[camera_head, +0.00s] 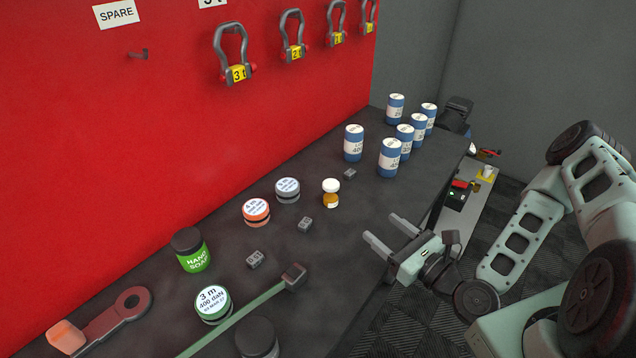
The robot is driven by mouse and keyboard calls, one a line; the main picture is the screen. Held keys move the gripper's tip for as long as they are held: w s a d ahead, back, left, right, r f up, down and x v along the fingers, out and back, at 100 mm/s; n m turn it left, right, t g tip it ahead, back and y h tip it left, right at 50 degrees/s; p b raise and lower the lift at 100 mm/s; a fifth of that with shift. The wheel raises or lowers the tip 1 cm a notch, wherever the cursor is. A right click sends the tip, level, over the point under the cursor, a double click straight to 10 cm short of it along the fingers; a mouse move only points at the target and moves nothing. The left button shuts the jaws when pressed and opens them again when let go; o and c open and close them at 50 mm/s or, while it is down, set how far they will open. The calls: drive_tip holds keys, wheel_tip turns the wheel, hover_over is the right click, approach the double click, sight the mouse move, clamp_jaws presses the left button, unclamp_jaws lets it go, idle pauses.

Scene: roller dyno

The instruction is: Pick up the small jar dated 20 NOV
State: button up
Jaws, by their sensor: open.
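No date reading 20 NOV is legible on any container. A small round container with an orange side (256,212) and a grey one beside it (287,190) have white lid labels with writing too small to read. A dark green container (213,304) nearer the front is labelled 3 m, 400 daN and a date that looks like a MAR one. A small amber jar with a white cap (331,193) stands upright to their right; its label is unreadable. My gripper (390,233) is open and empty at the bench's right edge, right of the amber jar and apart from it.
A green hand soap jar (194,250), small grey blocks (305,224), a green strap (236,322), a dark round container (257,338) and a red-grey tool (105,322) lie on the dark bench (330,270). Several blue-white cans (390,158) stand behind. Shackles (235,53) hang on the red wall.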

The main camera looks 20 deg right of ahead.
sight(336, 192)
drive_tip(key=b+x, duration=0.6)
drive_tip(key=x, duration=0.6)
drive_tip(key=shift+w+r+b, duration=0.1)
drive_tip(key=shift+w+b, duration=0.15)
drive_tip(key=shift+b, duration=0.1)
drive_tip(key=shift+f+p+x, duration=0.2)
drive_tip(key=shift+p+x, duration=0.3)
drive_tip(key=shift+x, duration=2.4)
drive_tip(key=shift+s+a, duration=0.1)
drive_tip(key=shift+a, duration=0.05)
drive_tip(key=c, duration=1.1)
